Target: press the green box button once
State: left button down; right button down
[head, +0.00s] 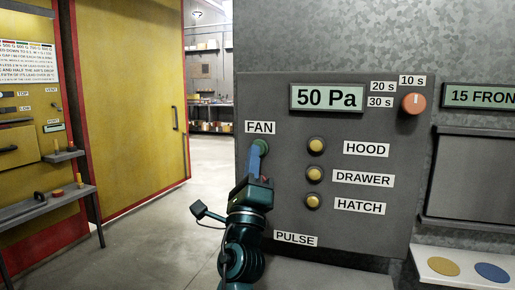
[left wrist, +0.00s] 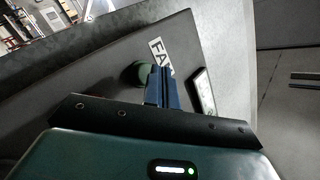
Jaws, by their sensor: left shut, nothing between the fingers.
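The grey control box (head: 345,225) stands at the centre right of the head view. Its round green button (head: 263,145) sits just under the FAN label (head: 260,128). The button also shows in the left wrist view (left wrist: 137,74), left of my fingertips. My left gripper (head: 258,146) has its blue fingers shut and empty, pointing at the box. In the head view its tips overlap the lower left part of the button. I cannot tell whether they touch it. My right gripper is not in view.
Three yellow buttons (head: 314,174) sit beside the HOOD, DRAWER and HATCH labels. A display (head: 327,97) reads 50 Pa, and an orange knob (head: 414,103) is at the upper right. A yellow door (head: 135,100) and a side shelf (head: 45,203) are at left. Open floor lies between.

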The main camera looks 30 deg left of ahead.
pick_arm(q)
jog(key=shift+s+d, duration=0.1)
jog(key=shift+s, duration=0.15)
